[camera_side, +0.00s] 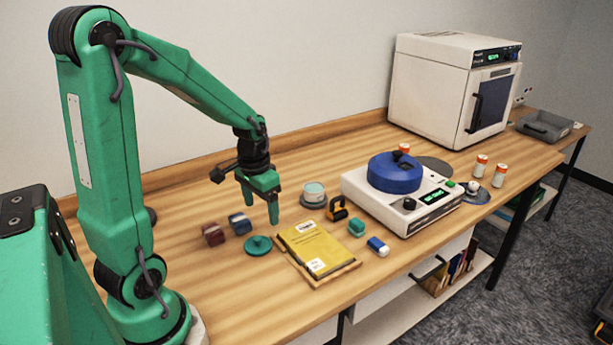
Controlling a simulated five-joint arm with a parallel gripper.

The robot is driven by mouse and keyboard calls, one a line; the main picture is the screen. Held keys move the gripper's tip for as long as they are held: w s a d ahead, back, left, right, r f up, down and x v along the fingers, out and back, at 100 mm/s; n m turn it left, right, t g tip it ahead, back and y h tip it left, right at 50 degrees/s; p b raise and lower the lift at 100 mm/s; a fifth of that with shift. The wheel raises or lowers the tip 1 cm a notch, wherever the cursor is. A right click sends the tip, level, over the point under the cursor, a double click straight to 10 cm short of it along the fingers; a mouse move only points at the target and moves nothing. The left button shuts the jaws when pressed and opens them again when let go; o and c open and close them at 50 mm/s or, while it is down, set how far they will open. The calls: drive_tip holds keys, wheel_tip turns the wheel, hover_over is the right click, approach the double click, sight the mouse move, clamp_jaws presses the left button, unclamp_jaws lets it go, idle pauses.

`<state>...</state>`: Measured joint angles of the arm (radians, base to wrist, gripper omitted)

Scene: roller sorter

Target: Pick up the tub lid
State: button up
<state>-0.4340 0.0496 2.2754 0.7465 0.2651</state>
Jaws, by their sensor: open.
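A round teal lid (258,246) with a small raised knob lies flat on the wooden table; it looks like the tub lid. A small round pale tub (314,193) stands further back to the right, with a light greenish top. My gripper (261,211) points down above the table, above and slightly behind the lid in the picture. Its green fingers are apart, with nothing between them. It does not touch the lid. Its exact height over the table is hard to tell.
A yellow packet (312,247) on a wooden board lies just right of the lid. Dark red (213,234) and blue (240,223) blocks sit to its left. A black-orange item (337,209), a teal block (356,228) and a white device with a blue drum (395,173) stand further right.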

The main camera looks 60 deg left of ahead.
sight(258, 237)
drive_tip(key=shift+g, duration=0.4)
drive_tip(key=a+f, duration=0.2)
drive_tip(key=f, duration=0.1)
drive_tip(key=shift+s+a+f, duration=0.1)
drive_tip(key=shift+a+f, duration=0.15)
drive_tip(key=shift+a, duration=0.05)
drive_tip(key=shift+f, duration=0.1)
drive_tip(key=shift+f, duration=1.2)
drive_tip(key=shift+d+f, duration=0.15)
drive_tip(key=shift+f, duration=2.4)
drive_tip(key=c, duration=0.7)
drive_tip(key=shift+c, duration=0.2)
